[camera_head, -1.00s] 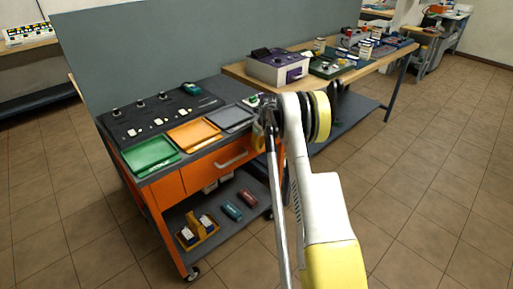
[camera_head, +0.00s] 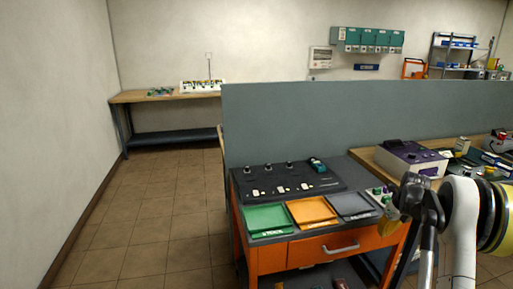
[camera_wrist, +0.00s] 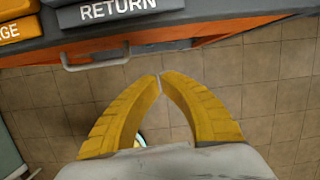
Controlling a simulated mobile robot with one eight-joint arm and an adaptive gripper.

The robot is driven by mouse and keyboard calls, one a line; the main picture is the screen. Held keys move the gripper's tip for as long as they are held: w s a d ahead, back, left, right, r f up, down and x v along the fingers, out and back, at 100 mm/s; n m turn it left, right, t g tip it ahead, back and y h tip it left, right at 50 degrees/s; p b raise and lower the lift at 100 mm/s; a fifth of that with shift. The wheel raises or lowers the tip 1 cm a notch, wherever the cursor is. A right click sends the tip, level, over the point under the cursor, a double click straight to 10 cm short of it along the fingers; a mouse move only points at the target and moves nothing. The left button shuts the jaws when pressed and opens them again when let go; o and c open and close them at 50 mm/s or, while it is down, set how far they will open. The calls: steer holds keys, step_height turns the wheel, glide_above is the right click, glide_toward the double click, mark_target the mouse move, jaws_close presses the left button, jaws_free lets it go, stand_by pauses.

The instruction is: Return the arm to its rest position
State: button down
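My arm stands at the right of the head view, bent, with its white and yellow links near the right edge. My gripper (camera_head: 388,226) is small and partly hidden there, in front of the orange cart's right end. In the wrist view my gripper (camera_wrist: 160,78) has two yellow fingers whose tips meet with nothing between them. It hangs over the tiled floor, just off the cart's front edge and drawer handle (camera_wrist: 95,64).
The orange cart (camera_head: 272,260) bears a green tray (camera_head: 267,219), an orange tray (camera_head: 312,211), a grey tray (camera_head: 351,205) and a black panel (camera_head: 258,181). A grey partition (camera_head: 300,120) stands behind. A wooden bench (camera_head: 400,170) adjoins at right. Floor at left (camera_head: 150,220) is clear.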

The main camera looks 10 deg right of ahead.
steer(key=s+a+r+n+t, duration=0.1)
steer(key=s+a+r+n, duration=0.5)
steer(key=a+r+n, duration=0.55)
steer(key=s+a+r+n+t, duration=0.1)
steer(key=s+a+r+n, duration=0.45)
steer(key=a+r, duration=0.6)
steer(key=s+a+f+n+t, duration=0.1)
steer(key=s+a+f+n, duration=0.1)
steer(key=s+a+n, duration=0.6)
steer(key=s+a+f+n+t, duration=0.1)
steer(key=s+a+f+n, duration=0.1)
steer(key=s+a+n, duration=0.5)
steer(key=s+n, duration=0.2)
steer(key=s, duration=0.2)
steer(key=shift+s+a+f, duration=0.3)
steer(key=shift+a+f, duration=0.05)
steer(key=shift+a, duration=0.05)
